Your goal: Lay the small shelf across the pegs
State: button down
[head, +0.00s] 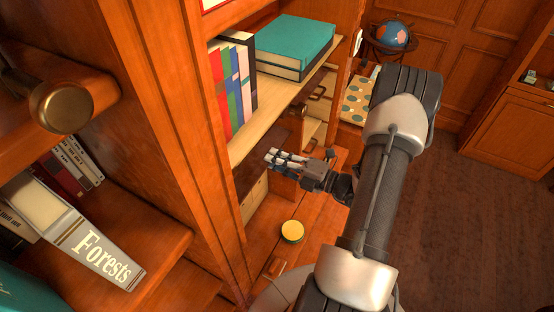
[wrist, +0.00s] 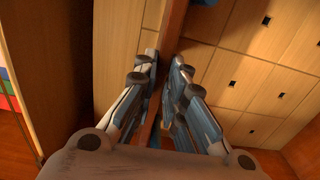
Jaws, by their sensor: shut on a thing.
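The small shelf (head: 255,168) looks like a dark brown board under the light wooden shelf with the books, inside the bookcase bay. My gripper (head: 272,157) reaches into the bay from the right, at the board's near edge. In the wrist view, the board (wrist: 175,30) shows edge-on as a narrow brown strip between the fingers of my gripper (wrist: 163,88), which is shut on it. The pegs cannot be made out in either view. Whether the board rests on anything is hidden.
Just above the board is a light shelf (head: 262,122) with upright books (head: 232,85) and a teal book (head: 295,40) lying flat. A yellow-lidded tin (head: 292,231) stands on the wooden surface below my gripper. Small drawers (wrist: 262,85) line the right of the wrist view. A bookcase upright (head: 190,120) stands left.

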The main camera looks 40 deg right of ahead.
jog(key=shift+f+b, duration=0.35)
jog(key=shift+f, duration=0.2)
jog(key=c, duration=1.6)
grip_release()
jog(key=shift+o, duration=0.4)
jog(key=o, duration=0.9)
jog(key=shift+p+v, duration=0.5)
jog(key=shift+v, duration=5)
jog(key=shift+f, duration=0.15)
